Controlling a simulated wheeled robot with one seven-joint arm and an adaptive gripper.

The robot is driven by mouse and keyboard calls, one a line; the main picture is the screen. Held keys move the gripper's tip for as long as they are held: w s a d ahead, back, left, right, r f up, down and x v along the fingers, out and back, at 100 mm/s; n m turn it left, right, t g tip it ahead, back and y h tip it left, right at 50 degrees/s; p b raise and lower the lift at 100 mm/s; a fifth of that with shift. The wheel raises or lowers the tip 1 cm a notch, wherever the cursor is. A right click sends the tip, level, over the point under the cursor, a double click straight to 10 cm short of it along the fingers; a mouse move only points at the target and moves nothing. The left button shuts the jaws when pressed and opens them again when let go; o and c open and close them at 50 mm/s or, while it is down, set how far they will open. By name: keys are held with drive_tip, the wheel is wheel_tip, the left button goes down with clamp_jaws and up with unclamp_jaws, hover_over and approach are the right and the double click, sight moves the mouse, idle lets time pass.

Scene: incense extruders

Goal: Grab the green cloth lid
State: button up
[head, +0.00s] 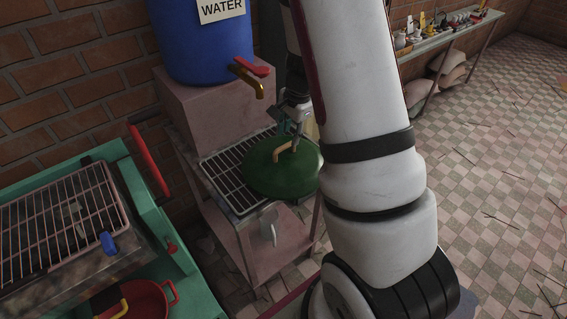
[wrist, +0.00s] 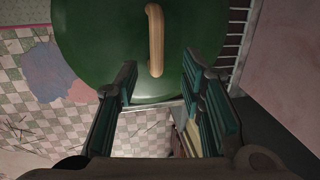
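The green lid (head: 272,180), round and domed with a tan handle (head: 282,150), lies on a wire rack under the water barrel's tap. In the wrist view the lid (wrist: 95,45) fills the top, with the handle (wrist: 155,40) upright in the middle. My gripper (wrist: 160,72) is open and empty; its two fingers stand left and right of the handle's near end, with gaps on both sides. In the head view my gripper (head: 297,132) is just above the lid, close to the handle. My arm hides the lid's right edge; whether a finger touches the lid I cannot tell.
A blue water barrel (head: 202,40) with a brass tap (head: 247,80) stands behind the lid, near my gripper. The wire rack (head: 228,185) sits on a pinkish stand. A green stove (head: 150,210) with a grill is at left. The checkered floor at right is mostly clear.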

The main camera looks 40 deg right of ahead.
sight(288, 144)
drive_tip(key=shift+w+a+f, duration=0.1)
drive_tip(key=shift+w+f, duration=0.1)
drive_tip(key=shift+f, duration=1.25)
drive_tip(key=shift+w+f, duration=0.2)
drive_tip(key=shift+f, duration=1.2)
clamp_jaws()
